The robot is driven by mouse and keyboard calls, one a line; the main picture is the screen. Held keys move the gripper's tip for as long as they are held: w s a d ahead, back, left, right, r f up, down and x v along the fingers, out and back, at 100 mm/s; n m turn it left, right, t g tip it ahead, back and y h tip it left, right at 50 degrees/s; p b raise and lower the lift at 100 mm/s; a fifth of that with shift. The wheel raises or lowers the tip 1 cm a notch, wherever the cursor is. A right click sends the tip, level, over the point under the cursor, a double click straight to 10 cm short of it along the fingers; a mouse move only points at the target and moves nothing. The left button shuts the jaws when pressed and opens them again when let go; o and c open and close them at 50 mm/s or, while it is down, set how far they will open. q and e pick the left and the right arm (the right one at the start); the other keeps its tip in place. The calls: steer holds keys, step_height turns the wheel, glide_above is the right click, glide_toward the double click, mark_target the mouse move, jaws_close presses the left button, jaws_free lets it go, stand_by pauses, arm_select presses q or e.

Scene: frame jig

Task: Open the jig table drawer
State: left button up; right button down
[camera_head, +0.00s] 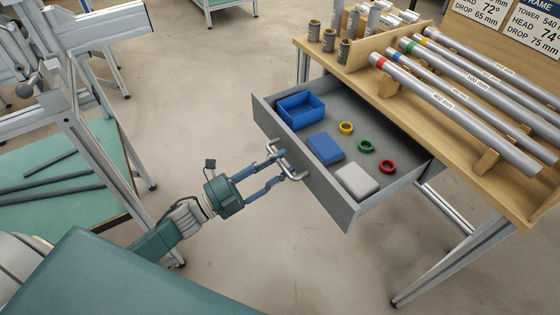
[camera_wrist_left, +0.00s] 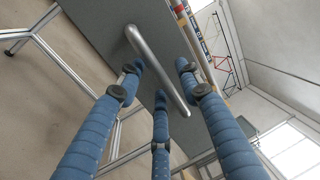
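The jig table drawer (camera_head: 341,202) is pulled well out from under the wooden table top, and its inside shows. Its silver bar handle (camera_head: 292,169) is on the grey front panel. My left gripper (camera_head: 281,166) is at the handle, its blue fingers spread apart. In the left wrist view the fingers (camera_wrist_left: 160,78) lie on both sides of the handle bar (camera_wrist_left: 157,68), with gaps showing between them and the bar. I cannot tell whether any finger touches it. My right gripper is not in view.
The drawer holds a blue bin (camera_head: 300,118), a blue box (camera_head: 325,149), a grey box (camera_head: 357,181) and yellow, green and red rings (camera_head: 387,166). Labelled tubes (camera_head: 462,108) lie on the table top (camera_head: 420,110). A green-topped bench (camera_head: 40,205) stands left. Floor between is clear.

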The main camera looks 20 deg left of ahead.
arm_select(q)
steer(key=v, duration=1.1)
